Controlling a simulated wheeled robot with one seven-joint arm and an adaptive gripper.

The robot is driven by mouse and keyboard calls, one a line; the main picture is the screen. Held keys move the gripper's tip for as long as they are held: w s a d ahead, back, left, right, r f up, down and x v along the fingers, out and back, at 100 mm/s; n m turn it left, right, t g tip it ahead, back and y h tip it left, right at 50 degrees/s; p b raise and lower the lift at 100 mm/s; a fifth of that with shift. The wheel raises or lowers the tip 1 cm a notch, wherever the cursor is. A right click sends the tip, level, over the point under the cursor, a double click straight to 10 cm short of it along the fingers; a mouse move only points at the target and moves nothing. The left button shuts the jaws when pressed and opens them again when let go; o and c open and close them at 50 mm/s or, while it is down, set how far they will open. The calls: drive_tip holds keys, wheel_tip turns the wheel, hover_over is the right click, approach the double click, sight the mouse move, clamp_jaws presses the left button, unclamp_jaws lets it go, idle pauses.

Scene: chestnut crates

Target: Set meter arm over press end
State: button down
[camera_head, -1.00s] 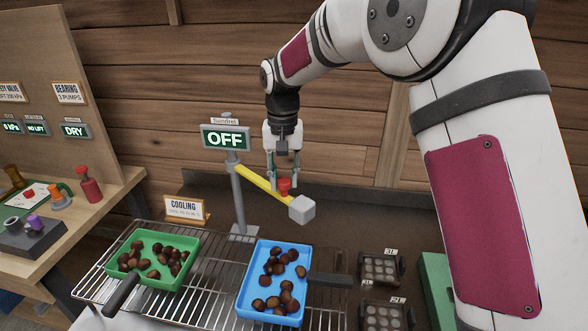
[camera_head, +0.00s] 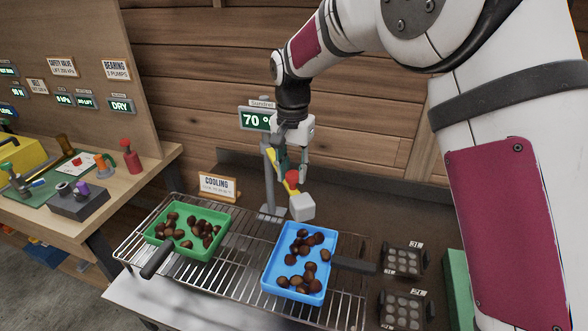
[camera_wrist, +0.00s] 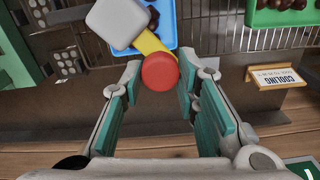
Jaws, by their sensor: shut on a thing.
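The meter arm is a yellow bar (camera_head: 291,187) on a grey post (camera_head: 268,180), with a pale grey block (camera_head: 302,207) at its free end and a red knob (camera_head: 292,177) on top. My gripper (camera_head: 292,173) points down and is shut on the red knob. In the wrist view the knob (camera_wrist: 160,72) sits between the fingertips. There the block (camera_wrist: 117,22) overlaps the rear edge of the blue pan (camera_wrist: 165,14). The post's display (camera_head: 255,119) reads 70 and a partly hidden sign. I cannot identify a press end.
The blue pan (camera_head: 324,255) and green pan (camera_head: 190,251), both holding chestnuts, sit on a wire rack (camera_head: 240,277). A COOLING sign (camera_head: 217,187) stands behind. Dark moulds (camera_head: 404,261) lie to the right. A wooden bench (camera_head: 155,164) with tools and gauge displays is at left.

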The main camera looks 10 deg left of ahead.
drive_tip(key=c, duration=1.2)
unclamp_jaws()
drive_tip(key=shift+r, duration=0.1)
wheel_tip(320, 180, up, 12)
